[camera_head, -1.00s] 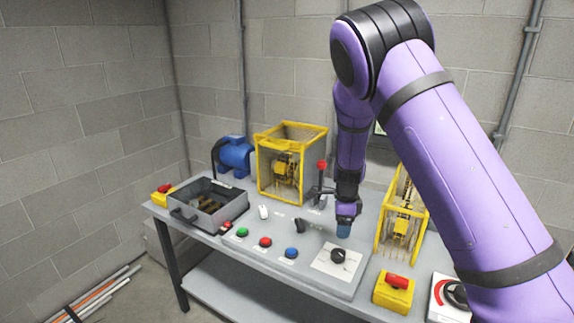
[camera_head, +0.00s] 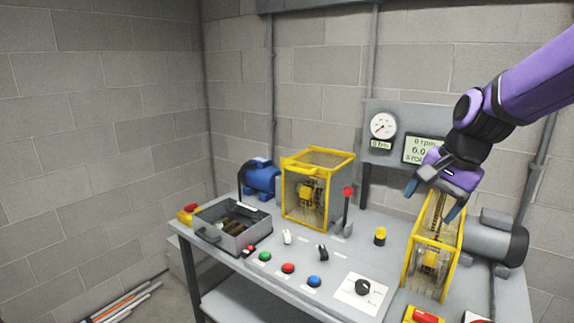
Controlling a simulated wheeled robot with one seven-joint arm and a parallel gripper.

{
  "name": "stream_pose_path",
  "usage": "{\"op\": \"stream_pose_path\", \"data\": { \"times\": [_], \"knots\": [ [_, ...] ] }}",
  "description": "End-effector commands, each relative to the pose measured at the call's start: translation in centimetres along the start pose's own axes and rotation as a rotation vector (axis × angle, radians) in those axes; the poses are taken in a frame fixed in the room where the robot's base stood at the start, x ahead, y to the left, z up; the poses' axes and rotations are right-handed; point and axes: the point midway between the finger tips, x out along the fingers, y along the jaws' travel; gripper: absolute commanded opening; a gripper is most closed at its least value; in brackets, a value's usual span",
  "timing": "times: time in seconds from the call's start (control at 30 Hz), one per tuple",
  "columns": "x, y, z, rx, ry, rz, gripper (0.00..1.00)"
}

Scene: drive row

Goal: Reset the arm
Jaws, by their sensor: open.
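My purple arm comes in from the upper right in the head view. My gripper (camera_head: 431,202) hangs in the air at the right, in front of the right yellow guard cage (camera_head: 446,268) and the display panel. Its two blue-tipped fingers are spread apart with nothing between them. It hides the top of that cage and part of the panel's green screen (camera_head: 416,148). It appears apart from the bench, though its exact gap to the cage top is hard to tell.
A grey bench (camera_head: 340,264) carries a blue motor (camera_head: 262,178), an open grey box (camera_head: 234,234), another yellow cage (camera_head: 316,190), a red-knobbed lever (camera_head: 347,194), several buttons and a black dial (camera_head: 362,287). A gauge (camera_head: 383,125) is on the panel behind. Free air lies left of my gripper.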

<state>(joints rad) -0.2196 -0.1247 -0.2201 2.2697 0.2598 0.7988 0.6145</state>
Motion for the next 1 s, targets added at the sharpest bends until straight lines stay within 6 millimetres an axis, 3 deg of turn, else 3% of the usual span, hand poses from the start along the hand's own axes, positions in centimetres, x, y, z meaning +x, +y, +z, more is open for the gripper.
{"op": "stream_pose_path", "data": {
  "times": [0.2,0.5,0.7,1.0],
  "knots": [
    [-4.7,3.7,3.4,-0.249,0.075,-0.025,0.76],
    [-8.8,9.1,8.3,-0.585,0.212,0.011,0.76],
    [-9.9,11.9,10.6,-0.749,0.288,0.066,0.76],
    [-10.1,13.1,11.6,-0.823,0.32,0.1,0.76]
  ]
}}
